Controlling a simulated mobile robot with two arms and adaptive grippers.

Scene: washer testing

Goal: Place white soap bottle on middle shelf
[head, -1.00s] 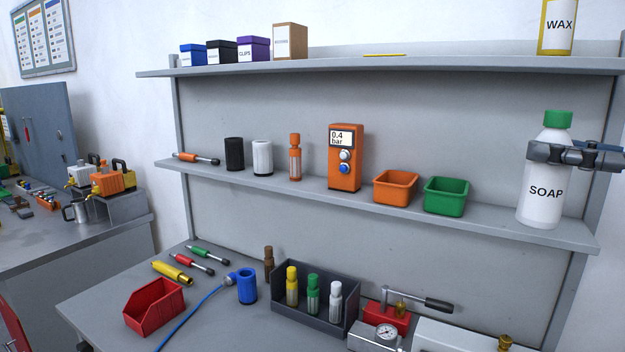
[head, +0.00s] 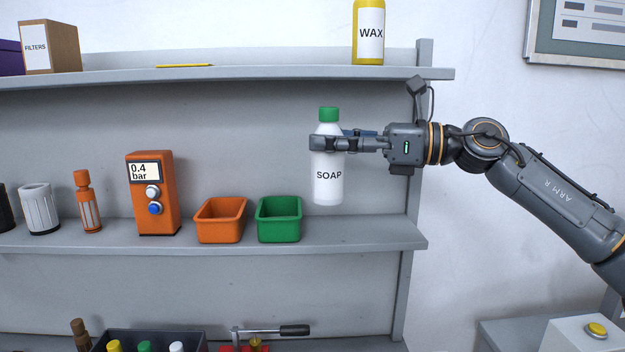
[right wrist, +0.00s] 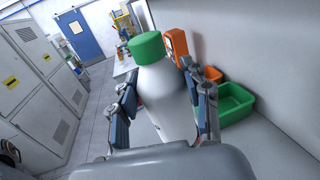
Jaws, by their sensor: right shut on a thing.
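The white soap bottle (head: 328,182) with a green cap is upright in my right gripper (head: 322,144), whose fingers are shut around its upper body. Its bottom appears a little above the middle shelf (head: 350,234), to the right of the green bin, with a gap under it. In the right wrist view the bottle (right wrist: 165,95) sits between the two fingers (right wrist: 167,108); its lower part is hidden by the gripper. My left gripper is not in view.
On the middle shelf stand a green bin (head: 279,220), an orange bin (head: 220,221) and an orange pressure box (head: 153,195). The shelf is clear right of the green bin. The top shelf (head: 270,76) holds a wax bottle (head: 369,35) overhead.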

